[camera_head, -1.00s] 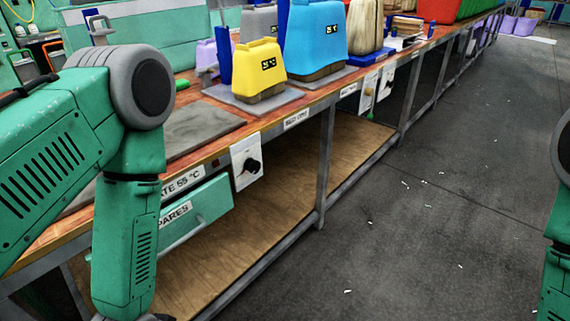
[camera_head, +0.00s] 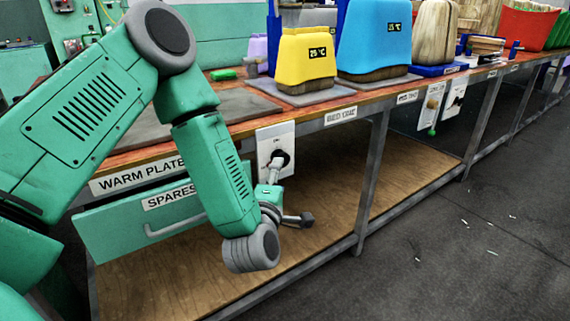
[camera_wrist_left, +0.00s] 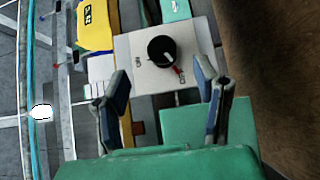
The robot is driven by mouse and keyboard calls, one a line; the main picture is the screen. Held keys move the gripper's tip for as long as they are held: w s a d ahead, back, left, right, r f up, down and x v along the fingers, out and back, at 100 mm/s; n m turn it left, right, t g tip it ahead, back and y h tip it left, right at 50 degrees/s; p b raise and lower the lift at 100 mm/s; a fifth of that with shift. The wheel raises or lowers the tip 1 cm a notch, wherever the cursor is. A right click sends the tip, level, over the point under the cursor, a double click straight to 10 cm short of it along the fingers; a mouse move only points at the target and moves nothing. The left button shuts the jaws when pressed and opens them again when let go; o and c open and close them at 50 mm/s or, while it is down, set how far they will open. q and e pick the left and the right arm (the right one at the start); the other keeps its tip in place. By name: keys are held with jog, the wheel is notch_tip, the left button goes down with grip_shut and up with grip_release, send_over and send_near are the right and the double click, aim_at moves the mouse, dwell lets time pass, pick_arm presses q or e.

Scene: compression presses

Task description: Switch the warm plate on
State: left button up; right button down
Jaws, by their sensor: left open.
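The warm plate's switch is a white panel (camera_head: 276,137) on the bench front, right of the WARM PLATE label (camera_head: 137,176). It carries a round black knob (camera_wrist_left: 161,50) with a red-and-white pointer mark; in the head view the knob (camera_head: 284,158) is partly hidden by my gripper. My left gripper (camera_head: 290,188) is open and empty in front of the panel. In the left wrist view its fingers (camera_wrist_left: 161,82) stand apart, one to each side of the knob and short of it, without clear contact. My right gripper is out of view.
A green SPARES drawer (camera_head: 120,228) with a handle is below the label, beside my left forearm. Yellow (camera_head: 306,60) and blue (camera_head: 374,45) containers stand on the bench above. Another switch panel (camera_head: 432,103) is further right.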

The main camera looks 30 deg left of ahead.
pick_arm(q)
jog(key=b+x, duration=0.1)
jog(key=x, duration=0.3)
jog(key=b+x, duration=0.1)
jog(key=x, duration=0.3)
jog(key=shift+a+f, duration=0.2)
jog(key=shift+a, duration=0.1)
jog(key=shift+w+r, duration=0.1)
jog(key=shift+w, duration=0.05)
jog(key=c, duration=1.2)
